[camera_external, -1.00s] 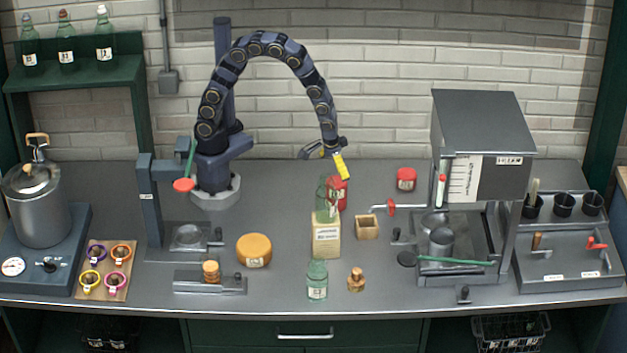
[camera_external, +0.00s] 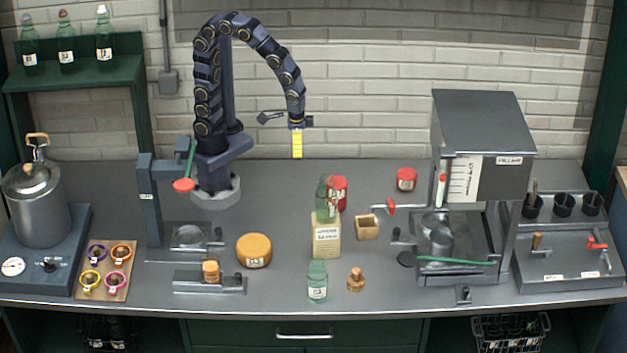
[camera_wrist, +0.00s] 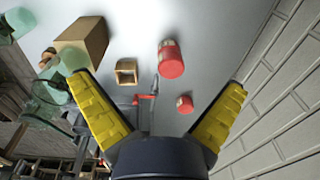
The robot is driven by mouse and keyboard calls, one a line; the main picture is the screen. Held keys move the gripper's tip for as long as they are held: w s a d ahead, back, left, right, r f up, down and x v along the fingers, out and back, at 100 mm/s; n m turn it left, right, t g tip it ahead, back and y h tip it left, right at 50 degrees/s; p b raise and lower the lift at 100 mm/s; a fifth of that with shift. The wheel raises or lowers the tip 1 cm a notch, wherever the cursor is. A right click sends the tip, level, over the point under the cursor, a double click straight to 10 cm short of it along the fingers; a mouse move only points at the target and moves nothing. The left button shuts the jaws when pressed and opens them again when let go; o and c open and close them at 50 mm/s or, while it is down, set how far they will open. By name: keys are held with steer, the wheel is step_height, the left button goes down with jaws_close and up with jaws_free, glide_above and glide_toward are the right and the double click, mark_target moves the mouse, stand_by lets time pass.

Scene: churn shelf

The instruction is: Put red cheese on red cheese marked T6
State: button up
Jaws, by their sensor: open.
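One red cheese (camera_external: 341,191) stands behind the green bottle and cream block in the external view, partly hidden by the bottle. A second red cheese (camera_external: 406,179) stands farther right, apart from it. In the wrist view the nearer, larger red cheese (camera_wrist: 171,60) and the smaller-looking one (camera_wrist: 184,104) both carry pale labels, too small to read, so I cannot tell which is T6. My gripper (camera_external: 297,155) hangs above the counter, left of both cheeses, with yellow fingers pointing down. In the wrist view my gripper (camera_wrist: 165,88) is open, fingers wide apart and empty.
A green bottle stands at the cream block (camera_external: 327,240). A small wooden box (camera_external: 367,228) and a red-handled crank (camera_external: 391,207) lie near the cheeses. The dark machine (camera_external: 480,130) stands at right, an orange cheese (camera_external: 254,250) at front left. The counter behind the orange cheese is clear.

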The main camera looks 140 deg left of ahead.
steer(key=s+d+r+m, duration=0.3)
steer(key=s+d+m, duration=0.1)
steer(key=s, duration=0.3)
steer(key=s+d+r+m+g, duration=0.1)
steer(key=s+d+r+m, duration=0.2)
steer(key=s+d+m, duration=0.2)
steer(key=shift+s+d+r, duration=0.15)
steer(key=shift+s+d, duration=0.75)
steer(key=shift+s, duration=0.25)
